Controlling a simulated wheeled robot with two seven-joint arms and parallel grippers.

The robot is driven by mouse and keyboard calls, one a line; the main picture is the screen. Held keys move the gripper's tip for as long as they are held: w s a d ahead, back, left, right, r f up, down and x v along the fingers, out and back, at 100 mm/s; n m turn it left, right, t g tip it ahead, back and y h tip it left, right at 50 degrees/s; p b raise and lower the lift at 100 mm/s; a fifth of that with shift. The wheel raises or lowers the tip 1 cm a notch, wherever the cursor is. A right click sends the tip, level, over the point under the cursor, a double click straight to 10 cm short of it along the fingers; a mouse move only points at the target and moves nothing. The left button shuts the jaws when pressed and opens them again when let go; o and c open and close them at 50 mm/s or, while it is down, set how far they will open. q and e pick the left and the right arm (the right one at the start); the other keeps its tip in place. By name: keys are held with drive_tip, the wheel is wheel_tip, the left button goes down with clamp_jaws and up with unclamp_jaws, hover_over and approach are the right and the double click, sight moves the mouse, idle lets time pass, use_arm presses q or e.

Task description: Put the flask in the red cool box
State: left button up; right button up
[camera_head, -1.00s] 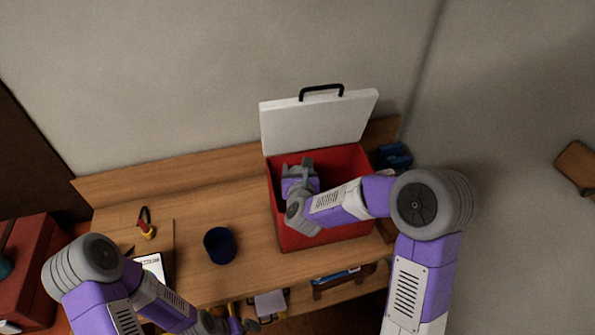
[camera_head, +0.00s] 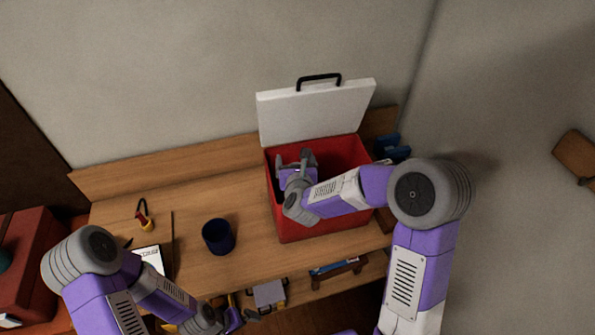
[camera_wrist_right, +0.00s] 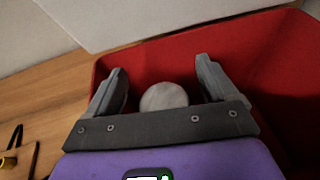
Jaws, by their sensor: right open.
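The red cool box (camera_head: 335,222) stands open on the wooden bench, its white lid (camera_head: 318,112) raised at the back. My right gripper (camera_head: 293,160) is over the box's left part, with its fingers spread. In the right wrist view, a round pale grey top, apparently the flask (camera_wrist_right: 164,97), shows inside the red box wall (camera_wrist_right: 150,60), between the open fingers of my right gripper (camera_wrist_right: 165,85). The rest of it is hidden behind the gripper. My left gripper (camera_head: 238,318) is low in the head view, at the bench's front; its jaws are unclear.
A dark blue cup (camera_head: 218,237) stands on the bench left of the box. A red and yellow tool (camera_head: 144,215) lies farther left. A blue item (camera_head: 392,149) is right of the box. The bench between cup and box is clear.

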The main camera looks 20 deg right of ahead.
drive_tip(key=shift+s+a+r+p, duration=0.1)
drive_tip(key=shift+s+r+p, duration=0.2)
drive_tip(key=shift+r+p, duration=0.4)
use_arm(q)
drive_tip(key=shift+r+b, duration=0.3)
drive_tip(key=shift+b, duration=0.4)
use_arm(e)
drive_tip(key=v, duration=1.1)
drive_tip(key=shift+s, duration=0.15)
drive_tip(key=shift+f, duration=0.1)
